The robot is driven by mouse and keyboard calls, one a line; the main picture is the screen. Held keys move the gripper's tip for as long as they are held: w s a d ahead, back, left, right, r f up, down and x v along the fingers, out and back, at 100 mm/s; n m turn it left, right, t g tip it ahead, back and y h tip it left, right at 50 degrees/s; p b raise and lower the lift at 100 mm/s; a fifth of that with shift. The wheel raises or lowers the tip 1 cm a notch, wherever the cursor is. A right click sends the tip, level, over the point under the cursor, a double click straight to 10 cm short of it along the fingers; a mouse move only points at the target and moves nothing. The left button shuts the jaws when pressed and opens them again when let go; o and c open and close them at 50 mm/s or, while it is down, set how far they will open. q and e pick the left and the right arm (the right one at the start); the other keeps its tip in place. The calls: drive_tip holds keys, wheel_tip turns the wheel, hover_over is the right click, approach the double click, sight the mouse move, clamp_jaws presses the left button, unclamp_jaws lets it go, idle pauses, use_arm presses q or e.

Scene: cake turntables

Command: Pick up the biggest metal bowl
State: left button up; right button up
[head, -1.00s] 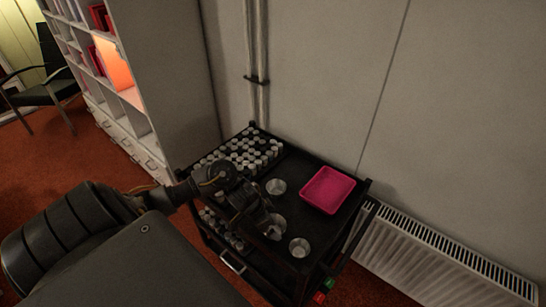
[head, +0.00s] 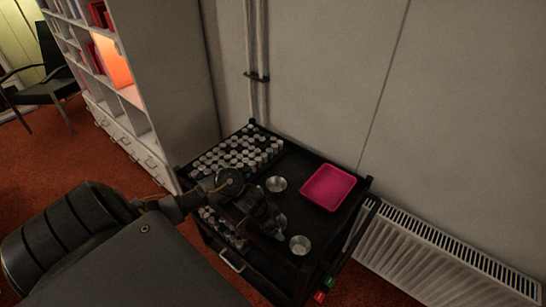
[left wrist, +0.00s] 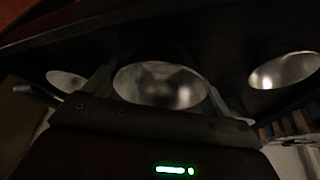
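Three round metal bowls sit in a row on the top of a black cart (head: 325,225). The far bowl (head: 276,184) and the near bowl (head: 300,245) show clearly in the head view. The middle bowl (head: 282,219) is mostly hidden behind my left gripper (head: 274,234). In the left wrist view the middle bowl (left wrist: 160,85) looks largest and lies between the spread fingers of my left gripper (left wrist: 165,95). The other bowls show at the left (left wrist: 66,79) and right (left wrist: 284,71). I cannot tell whether the fingers touch the bowl. My right gripper is not in view.
A pink tray (head: 328,187) lies on the cart right of the bowls. Many small cylindrical containers (head: 240,152) fill the cart's far left part, with more on a lower shelf. A wall stands behind, and a white radiator (head: 445,255) is at the right.

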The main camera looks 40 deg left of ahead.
use_arm(q)
drive_tip(key=c, duration=0.4)
drive_tip(key=shift+r+p, duration=0.3)
drive_tip(key=shift+r, duration=0.4)
drive_tip(key=r, duration=0.1)
drive_tip(key=r+p, duration=0.1)
drive_tip(key=shift+s+a+r, duration=0.1)
drive_tip(key=shift+a+r, duration=0.15)
drive_tip(key=shift+r, duration=0.05)
drive_tip(key=s+a+r, duration=0.2)
drive_tip(key=a+r, duration=0.1)
drive_tip(key=s+a+r+b, duration=0.1)
drive_tip(key=s+a+r, duration=0.1)
drive_tip(key=a+r, duration=0.1)
drive_tip(key=s+a+r, duration=0.2)
drive_tip(key=a+r, duration=0.1)
drive_tip(key=a, duration=0.2)
drive_tip(key=shift+s+a, duration=0.25)
drive_tip(key=shift+s, duration=0.05)
